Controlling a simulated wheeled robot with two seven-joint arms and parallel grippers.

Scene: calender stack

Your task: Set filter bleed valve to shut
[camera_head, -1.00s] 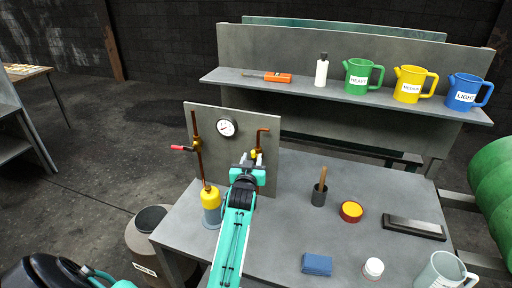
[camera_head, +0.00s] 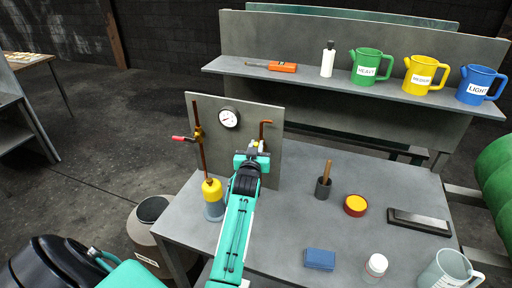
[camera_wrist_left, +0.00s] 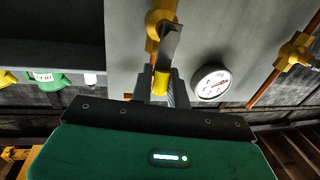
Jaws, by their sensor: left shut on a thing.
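A grey upright panel (camera_head: 273,120) stands at the table's back left and carries two copper pipes with valves. My left gripper (camera_head: 254,148) is at the right-hand pipe, shut on the yellow handle of its valve. In the left wrist view the yellow handle (camera_wrist_left: 161,84) lies between the fingers (camera_wrist_left: 167,62), below the yellow valve body (camera_wrist_left: 155,22). The gripper hides much of this valve in the head view. The left-hand pipe has a valve with a red handle (camera_head: 180,138); its yellow body also shows in the left wrist view (camera_wrist_left: 294,51). My right gripper is out of view.
A pressure gauge (camera_head: 228,118) sits between the pipes. A yellow-topped bowl (camera_head: 213,197) hangs below the left pipe. Jugs stand on the back shelf (camera_head: 300,83).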

